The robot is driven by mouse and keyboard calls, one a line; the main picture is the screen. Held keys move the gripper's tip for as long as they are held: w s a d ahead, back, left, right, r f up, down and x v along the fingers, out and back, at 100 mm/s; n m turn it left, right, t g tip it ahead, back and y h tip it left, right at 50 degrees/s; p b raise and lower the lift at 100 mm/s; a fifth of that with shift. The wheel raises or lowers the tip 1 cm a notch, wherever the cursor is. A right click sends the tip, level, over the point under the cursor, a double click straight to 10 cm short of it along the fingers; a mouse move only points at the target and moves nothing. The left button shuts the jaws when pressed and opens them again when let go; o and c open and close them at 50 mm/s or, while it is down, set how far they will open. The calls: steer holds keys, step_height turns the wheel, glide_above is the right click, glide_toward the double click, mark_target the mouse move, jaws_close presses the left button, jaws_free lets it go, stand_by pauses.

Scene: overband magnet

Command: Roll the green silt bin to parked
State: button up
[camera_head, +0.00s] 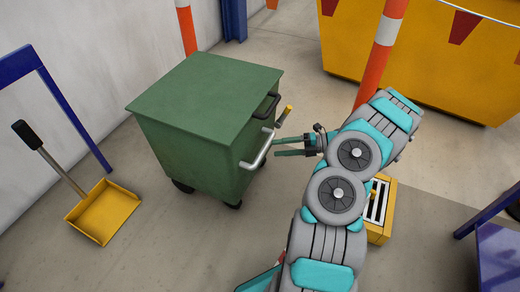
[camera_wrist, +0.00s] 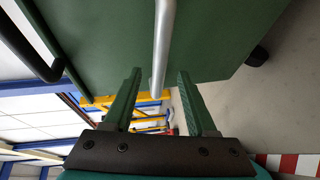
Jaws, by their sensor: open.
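The green silt bin (camera_head: 205,110) stands upright on dark castors, left of centre in the head view, with its lid closed. A silver bar handle (camera_head: 258,150) sticks out of its right-hand face, below a black handle (camera_head: 267,105). My gripper (camera_head: 277,146) reaches in from the right, its fingertips close to the silver handle. In the wrist view its green fingers (camera_wrist: 159,72) are apart, with the silver bar (camera_wrist: 164,45) appearing between them. Neither finger visibly presses on the bar. Any parking spot cannot be made out.
A yellow dustpan-like scoop (camera_head: 103,212) lies at left by a blue frame (camera_head: 62,95). A yellow slotted box (camera_head: 380,230) stands behind my arm. An orange-white post (camera_head: 383,50) and yellow skip (camera_head: 440,60) are behind. Floor in front of the bin is clear.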

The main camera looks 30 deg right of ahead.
mark_target(264, 150)
steer(key=x, duration=0.6)
steer(key=shift+f, duration=0.1)
jaws_close()
steer(key=shift+a, duration=0.1)
stand_by(1.1)
